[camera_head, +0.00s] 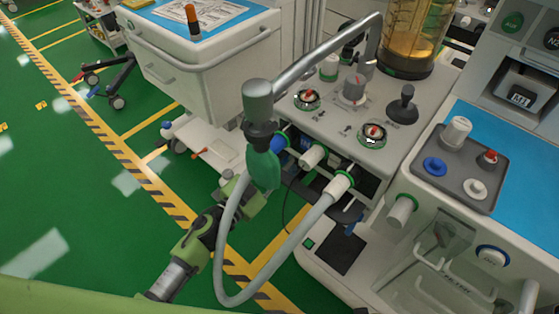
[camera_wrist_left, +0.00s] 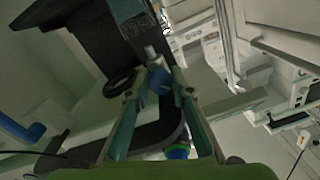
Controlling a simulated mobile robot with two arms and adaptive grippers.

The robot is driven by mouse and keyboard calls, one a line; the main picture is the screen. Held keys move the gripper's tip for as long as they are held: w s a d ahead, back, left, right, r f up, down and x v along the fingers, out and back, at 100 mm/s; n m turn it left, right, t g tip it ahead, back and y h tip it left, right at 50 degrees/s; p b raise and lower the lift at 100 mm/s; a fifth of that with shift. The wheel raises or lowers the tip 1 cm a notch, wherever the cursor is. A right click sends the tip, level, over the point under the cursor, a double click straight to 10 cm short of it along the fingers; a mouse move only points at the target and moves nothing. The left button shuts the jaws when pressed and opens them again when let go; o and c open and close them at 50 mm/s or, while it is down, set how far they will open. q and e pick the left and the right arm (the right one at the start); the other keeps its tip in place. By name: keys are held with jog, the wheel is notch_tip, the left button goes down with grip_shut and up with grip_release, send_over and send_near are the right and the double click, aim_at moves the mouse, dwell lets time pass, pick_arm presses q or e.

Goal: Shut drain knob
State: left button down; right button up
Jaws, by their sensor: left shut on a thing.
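My left arm comes in from the lower left in the head view. Its green gripper (camera_head: 240,188) is beside the anaesthesia machine, and its fingertips are partly hidden by the hanging green bag (camera_head: 264,165) and the grey hose. In the left wrist view, the two fingers (camera_wrist_left: 160,88) close on a small blue knob (camera_wrist_left: 158,79) with a pale stem, which I take as the drain knob. In the head view I cannot clearly make out that knob or how far it is turned. My right gripper is not in view.
A grey corrugated hose (camera_head: 292,250) loops down close to the left gripper. A metal arm (camera_head: 325,52) holds the bag above it. The machine's panel (camera_head: 350,100) carries knobs and gauges. A white cart (camera_head: 205,65) stands behind.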

pick_arm(q)
jog(key=shift+m, duration=0.6)
jog(key=c, duration=1.8)
grip_release()
jog(key=shift+o, duration=0.2)
jog(key=v, duration=1.2)
